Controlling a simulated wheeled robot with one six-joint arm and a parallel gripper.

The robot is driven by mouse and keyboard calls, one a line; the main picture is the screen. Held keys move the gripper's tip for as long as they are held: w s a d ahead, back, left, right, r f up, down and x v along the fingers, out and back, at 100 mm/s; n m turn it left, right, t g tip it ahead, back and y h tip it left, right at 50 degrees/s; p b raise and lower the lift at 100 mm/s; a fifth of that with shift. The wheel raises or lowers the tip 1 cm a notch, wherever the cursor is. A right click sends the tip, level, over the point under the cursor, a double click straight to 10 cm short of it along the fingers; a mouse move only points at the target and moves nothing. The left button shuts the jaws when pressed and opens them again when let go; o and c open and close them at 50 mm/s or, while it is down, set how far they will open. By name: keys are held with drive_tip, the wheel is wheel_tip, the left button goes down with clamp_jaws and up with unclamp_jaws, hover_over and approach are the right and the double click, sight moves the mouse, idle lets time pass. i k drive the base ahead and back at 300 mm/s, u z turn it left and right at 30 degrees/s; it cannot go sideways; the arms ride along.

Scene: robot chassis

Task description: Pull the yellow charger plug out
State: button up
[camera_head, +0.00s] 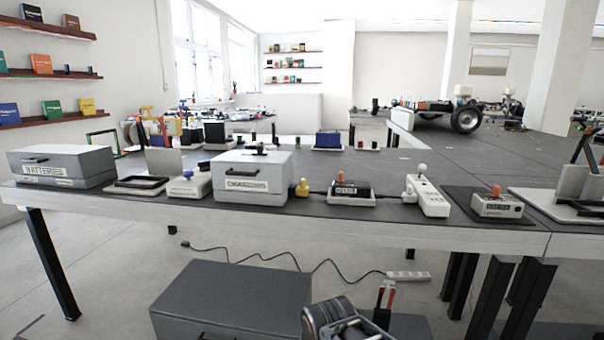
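A small yellow plug (302,188) stands on the dark front strip of the long table, just right of the grey box labelled as chargers (252,178). A dark cord runs right from it toward a white-based device with a black labelled top (351,191). Whether the plug sits in a socket is too small to tell. A white power strip (430,196) lies farther right with white plugs at its near left side and far end.
A grey batteries box (62,168) and a white device with a blue knob (188,186) stand left. A device with an orange knob (497,204) stands right. A grey cabinet (235,295) is below the table. A black cable and white strip lie on the floor.

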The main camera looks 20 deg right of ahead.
sight(302, 191)
drive_tip(key=k, duration=0.5)
drive_tip(key=u, duration=0.5)
drive_tip(key=i, duration=1.55)
drive_tip(key=z, duration=0.65)
